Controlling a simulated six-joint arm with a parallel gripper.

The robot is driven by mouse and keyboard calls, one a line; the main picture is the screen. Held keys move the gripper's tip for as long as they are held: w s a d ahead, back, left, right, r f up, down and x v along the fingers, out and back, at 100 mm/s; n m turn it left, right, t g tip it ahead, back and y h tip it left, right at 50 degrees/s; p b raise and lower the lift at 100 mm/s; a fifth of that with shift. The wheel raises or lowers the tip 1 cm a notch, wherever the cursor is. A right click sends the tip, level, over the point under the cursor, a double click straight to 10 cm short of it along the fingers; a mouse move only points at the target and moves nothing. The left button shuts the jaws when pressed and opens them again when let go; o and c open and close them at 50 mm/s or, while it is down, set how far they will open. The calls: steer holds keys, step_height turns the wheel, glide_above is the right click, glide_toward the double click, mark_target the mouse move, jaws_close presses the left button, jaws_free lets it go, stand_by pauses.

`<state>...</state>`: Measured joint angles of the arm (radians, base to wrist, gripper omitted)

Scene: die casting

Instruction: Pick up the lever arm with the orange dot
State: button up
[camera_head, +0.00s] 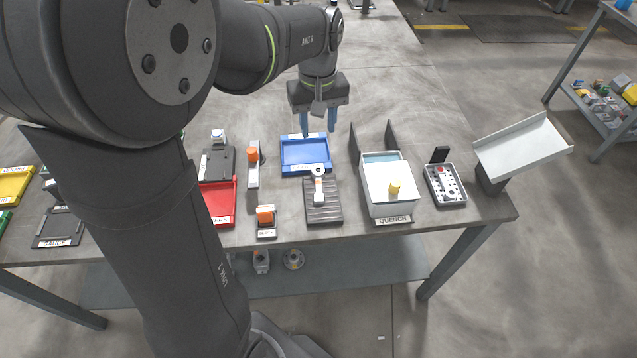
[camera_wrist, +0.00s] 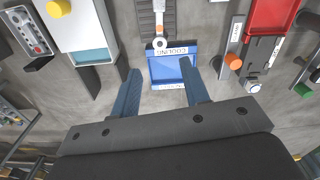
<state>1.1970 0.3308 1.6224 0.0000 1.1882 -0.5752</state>
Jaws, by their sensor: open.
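A pale grey lever arm (camera_head: 319,188) with a ring at its far end lies on a dark ribbed pad (camera_head: 322,213) near the front edge of the table. In the wrist view the lever arm (camera_wrist: 159,20) lies at the top centre, with a small orange mark near its ring. My gripper (camera_head: 319,122) points down above the far side of the blue tray, its blue fingers apart with nothing between them. In the wrist view its fingers (camera_wrist: 160,68) stand either side of the blue tray, apart from the lever arm.
The blue tray (camera_head: 285,164), labelled COOLING, is empty and lies behind the ribbed pad. The white QUENCH box (camera_head: 376,200) with a yellow knob stands right of the pad. An upright post with an orange knob (camera_head: 253,155) and a red tray (camera_head: 229,196) stand to the left.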

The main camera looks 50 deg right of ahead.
step_height(320, 180, down, 2)
steer(key=m, duration=0.3)
glide_above(319, 183)
steer(key=f, duration=1.1)
steer(key=shift+a+f, duration=0.3)
steer(key=shift+a, duration=0.05)
steer(key=shift+d+f, duration=0.15)
steer(key=shift+f, duration=1.3)
steer(key=shift+d+f, duration=0.15)
steer(key=shift+f, duration=1.3)
jaws_close()
